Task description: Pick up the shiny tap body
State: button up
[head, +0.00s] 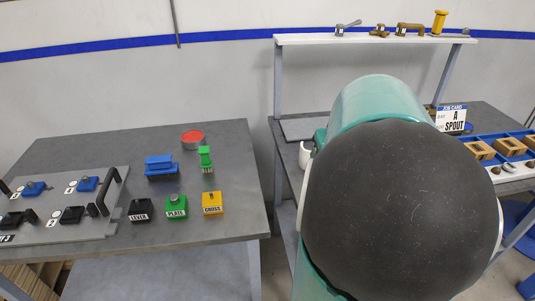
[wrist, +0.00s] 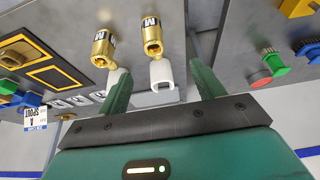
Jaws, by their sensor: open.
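Two shiny brass bodies with M labels, a left one (wrist: 103,50) and a right one (wrist: 153,38), stand on the grey bench in the wrist view. I cannot tell which is the shiny tap body. A white U-shaped piece is beside each, a left one (wrist: 116,80) and a right one (wrist: 162,74). My gripper (wrist: 160,70) is open, its green fingers wide apart, with nothing held. Both brass bodies lie beyond the fingertips. In the head view my arm hides the gripper and this part of the bench.
A shelf (head: 375,40) above the bench carries metal pieces and a yellow one. The job card (head: 452,119) reads A SPOUT. A blue tray (head: 487,138) is at right. The left table holds a red button (head: 193,140), coloured blocks and a fixture plate (head: 75,229).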

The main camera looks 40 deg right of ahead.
jog(key=shift+s+d+x, duration=0.1)
jog(key=shift+d+x, duration=0.15)
jog(key=shift+x, duration=2.1)
jog(key=shift+s+d+x, duration=0.1)
jog(key=shift+d+x, duration=0.15)
jog(key=shift+x, duration=2.1)
jog(key=shift+s+d+x, duration=0.1)
jog(key=shift+d+x, duration=0.2)
jog(key=shift+x, duration=2.05)
jog(key=shift+w+r, duration=0.1)
jog(key=shift+c, duration=0.2)
grip_shut()
